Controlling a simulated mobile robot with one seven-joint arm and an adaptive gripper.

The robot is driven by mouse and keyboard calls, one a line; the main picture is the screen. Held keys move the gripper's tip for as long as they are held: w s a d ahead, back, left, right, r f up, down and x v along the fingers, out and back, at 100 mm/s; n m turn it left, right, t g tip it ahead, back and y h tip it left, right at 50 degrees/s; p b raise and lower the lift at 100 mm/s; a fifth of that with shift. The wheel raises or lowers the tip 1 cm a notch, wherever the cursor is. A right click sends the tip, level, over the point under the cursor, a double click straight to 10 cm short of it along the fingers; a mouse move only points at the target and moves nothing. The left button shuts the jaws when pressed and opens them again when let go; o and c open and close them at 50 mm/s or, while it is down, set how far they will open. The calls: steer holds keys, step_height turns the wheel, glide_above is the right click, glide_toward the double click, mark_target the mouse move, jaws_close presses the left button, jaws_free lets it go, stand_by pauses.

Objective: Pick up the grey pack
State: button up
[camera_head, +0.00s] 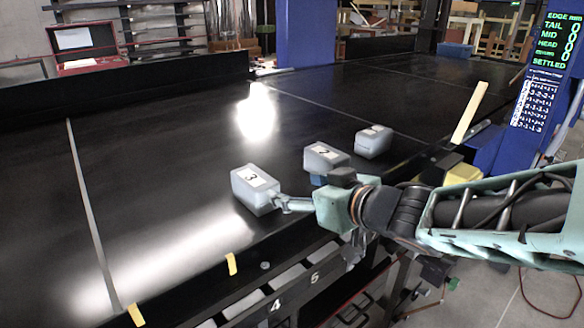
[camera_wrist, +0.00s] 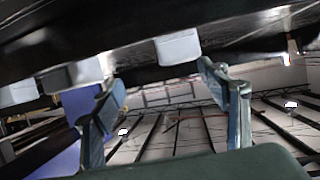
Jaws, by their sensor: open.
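Three grey packs with number labels sit on the black conveyor (camera_head: 150,150). The nearest is the grey pack marked 3 (camera_head: 248,196). The pack marked 2 (camera_head: 318,157) is behind it to the right, and the third pack (camera_head: 374,144) is farther right. My gripper (camera_head: 284,204) is low at the right side of pack 3; I cannot tell whether it touches. In the wrist view, tilted and upside down, its fingers (camera_wrist: 162,80) are spread and empty. One grey pack (camera_wrist: 178,47) shows beyond the gap between them, with two more (camera_wrist: 72,77) (camera_wrist: 18,93) to the left.
Yellow tape marks (camera_head: 232,264) are on that edge. A blue post with a display (camera_head: 550,75) stands at the right, beside a pale strip (camera_head: 470,112). The conveyor's left part is clear.

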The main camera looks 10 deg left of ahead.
mark_target(258, 186)
steer(key=shift+s+a+f+n+g+y, duration=0.15)
steer(key=shift+s+a, duration=0.1)
steer(key=shift+a, duration=0.15)
steer(key=shift+s+a+f+n+g+y, duration=0.1)
steer(key=shift+s+a+n+g+y, duration=0.1)
steer(key=shift+a, duration=0.2)
steer(key=shift+a+f, duration=0.15)
steer(key=shift+a, duration=0.2)
steer(key=x, duration=0.5)
steer(key=shift+b, duration=0.35)
steer(key=shift+s+x, duration=0.25)
steer(key=shift+x, duration=2.6)
steer(key=shift+s, duration=0.1)
steer(key=shift+c, duration=0.2)
steer(key=c, duration=1.7)
